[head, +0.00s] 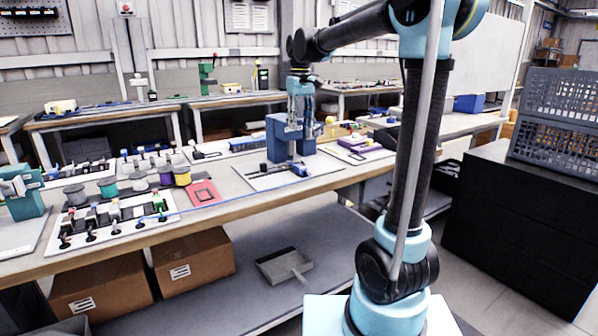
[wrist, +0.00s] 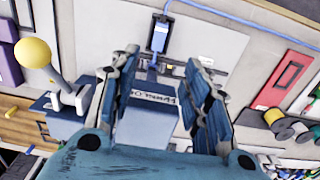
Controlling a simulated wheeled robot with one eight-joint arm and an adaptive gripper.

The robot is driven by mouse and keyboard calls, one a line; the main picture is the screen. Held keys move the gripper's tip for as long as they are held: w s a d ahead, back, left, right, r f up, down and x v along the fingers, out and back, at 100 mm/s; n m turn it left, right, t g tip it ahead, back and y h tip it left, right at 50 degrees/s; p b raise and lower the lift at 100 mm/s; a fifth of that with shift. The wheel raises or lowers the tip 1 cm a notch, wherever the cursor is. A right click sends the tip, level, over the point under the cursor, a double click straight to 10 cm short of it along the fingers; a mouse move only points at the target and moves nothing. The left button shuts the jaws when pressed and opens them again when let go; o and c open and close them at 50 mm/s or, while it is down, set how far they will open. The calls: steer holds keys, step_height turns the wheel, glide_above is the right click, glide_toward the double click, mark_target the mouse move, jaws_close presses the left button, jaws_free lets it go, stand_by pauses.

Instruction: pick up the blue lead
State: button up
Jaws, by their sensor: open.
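A thin blue lead (head: 255,196) runs along the front of the workbench toward a white board (head: 262,184). In the wrist view the blue lead (wrist: 235,19) crosses the top of the picture. A blue plug-like body (wrist: 159,36) lies on the pale board, with a blue strand leaving its top end. My gripper (head: 300,115) hangs above a blue block-shaped stand (head: 279,143). In the wrist view its two fingers are spread (wrist: 165,72), with nothing held between them. The blue body lies beyond the fingertips, apart from them.
A yellow-knobbed lever (wrist: 33,53) stands left of the fingers in the wrist view. A red frame (head: 203,192) and several wire spools (head: 182,175) lie left of the white board. A purple box (head: 366,143) lies to its right.

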mark_target(301, 166)
step_height(301, 166, down, 17)
steer(key=shift+d, duration=0.15)
stand_by(0.6)
jaws_close()
